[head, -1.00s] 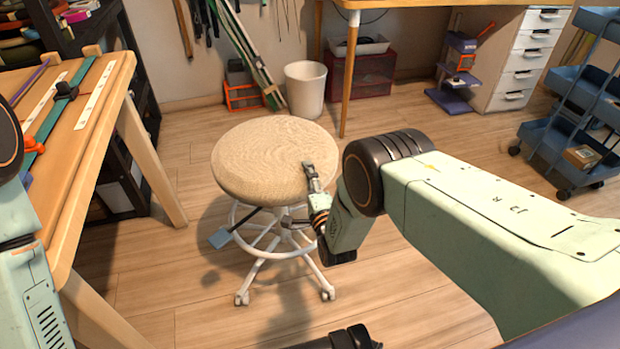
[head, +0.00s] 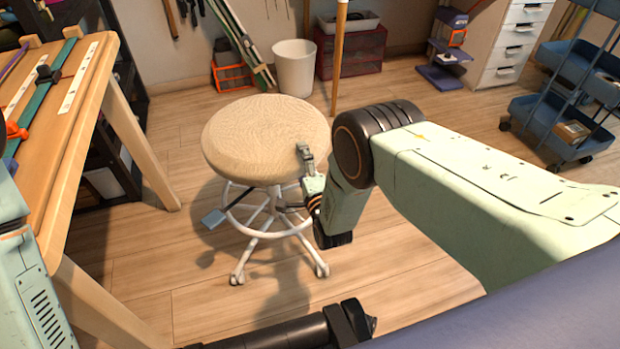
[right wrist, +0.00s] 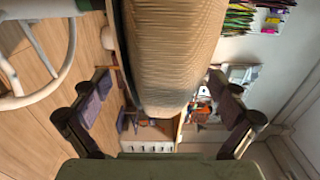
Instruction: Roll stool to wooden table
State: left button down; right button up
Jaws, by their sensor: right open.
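The stool (head: 265,137) has a round beige woven seat and a white base with a foot ring and casters. It stands upright on the floor. The wooden table (head: 103,100) is at the left, with a floor gap between it and the stool. My right gripper (head: 296,178) is open at the seat's near right edge, one finger above the rim and the other below. In the right wrist view the seat edge (right wrist: 170,60) lies between the spread fingers of the gripper (right wrist: 160,98); contact cannot be told. My left gripper is not in view.
Rulers and strips lie on the wooden table. At the back are a white bin (head: 295,68), a red crate (head: 350,55), a table leg (head: 340,60) and white drawers (head: 510,45). A blue cart (head: 565,110) stands at right. Floor around the stool looks clear.

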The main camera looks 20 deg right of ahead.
jog(key=s, duration=1)
jog(key=shift+s, duration=0.15)
jog(key=shift+d, duration=0.1)
jog(key=s+d+p, duration=0.4)
jog(key=s+p, duration=0.7)
jog(key=s, duration=0.3)
jog(key=shift+s+p, duration=0.2)
jog(key=shift+p, duration=0.1)
